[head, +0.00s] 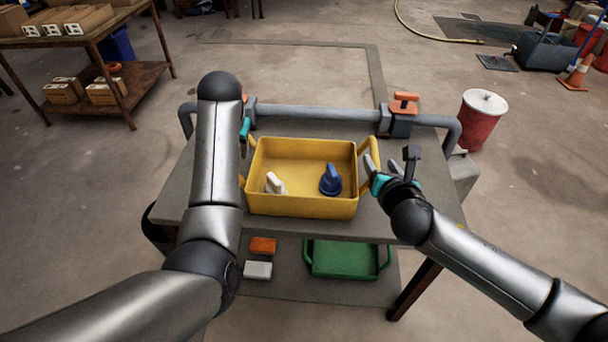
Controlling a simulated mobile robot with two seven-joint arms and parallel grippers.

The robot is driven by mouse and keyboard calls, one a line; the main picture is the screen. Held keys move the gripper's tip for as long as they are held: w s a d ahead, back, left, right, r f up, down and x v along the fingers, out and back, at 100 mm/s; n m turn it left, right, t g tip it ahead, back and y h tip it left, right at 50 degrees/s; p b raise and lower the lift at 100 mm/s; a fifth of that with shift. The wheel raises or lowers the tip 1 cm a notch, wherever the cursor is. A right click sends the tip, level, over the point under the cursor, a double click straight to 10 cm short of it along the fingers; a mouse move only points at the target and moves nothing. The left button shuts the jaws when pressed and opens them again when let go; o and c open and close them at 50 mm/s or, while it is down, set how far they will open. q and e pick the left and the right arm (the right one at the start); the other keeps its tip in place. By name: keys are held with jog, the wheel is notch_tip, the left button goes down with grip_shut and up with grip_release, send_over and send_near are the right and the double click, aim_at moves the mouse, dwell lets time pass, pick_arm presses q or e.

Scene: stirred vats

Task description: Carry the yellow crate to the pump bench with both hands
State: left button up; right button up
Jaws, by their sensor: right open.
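The yellow crate (302,207) sits level on a grey-topped bench (295,235) with a pipe along its back edge. A white knob-shaped part (274,184) and a blue one (330,180) lie in the crate. It has a yellow handle at each side. My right gripper (380,180) is open at the crate's right handle; whether it touches cannot be told. My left gripper (245,130) is mostly hidden behind my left arm. Only a teal piece of it shows near the left handle, so its jaws cannot be judged.
A green tray (345,274), an orange block (263,245) and a white block (257,269) are on the lower shelf. A red drum (480,125) stands right of the bench. A wooden table (80,40) with boxes is at the back left. The floor behind is mostly clear.

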aim_at(377, 157)
pick_arm(q)
jog(key=x, duration=0.6)
jog(key=shift+f, duration=0.2)
pick_arm(e)
jog(key=shift+x, duration=3.3)
pick_arm(q)
jog(key=shift+w+a, duration=0.1)
jog(key=shift+c, duration=0.3)
pick_arm(e)
jog(key=shift+c, duration=0.3)
pick_arm(q)
grip_shut()
pick_arm(e)
grip_shut()
